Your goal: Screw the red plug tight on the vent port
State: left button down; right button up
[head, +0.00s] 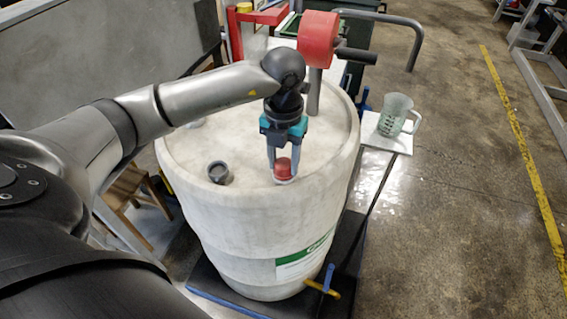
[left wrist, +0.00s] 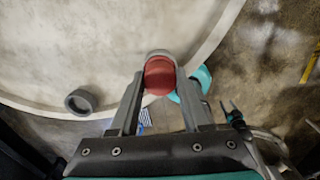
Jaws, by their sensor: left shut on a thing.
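The red plug (head: 282,167) sits at the vent port (head: 284,180) on the top of the white drum (head: 235,150), near its front edge. My left gripper (head: 283,165) comes down from above and is shut on the plug, one finger on each side. In the left wrist view the red plug (left wrist: 159,75) shows between the fingertips (left wrist: 159,82), with a pale ring of the port (left wrist: 161,54) behind it. I cannot tell whether the plug is fully seated. My right gripper is not in view.
A grey open port (head: 218,171) stands on the drum top, left of the plug. A red hand pump (head: 319,38) rises from the drum's back. A measuring jug (head: 396,114) stands on a small white stand to the right.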

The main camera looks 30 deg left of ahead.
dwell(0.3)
pick_arm(q)
jog(key=m+b, duration=0.1)
jog(key=m, duration=0.3)
jog(key=shift+b, duration=0.4)
jog(key=shift+m, duration=0.8)
jog(key=shift+f+m+b, duration=0.1)
jog(key=shift+m+b, duration=0.65)
jog(key=shift+m, duration=0.15)
jog(key=shift+m+b, duration=0.45)
jog(key=shift+m, duration=1.15)
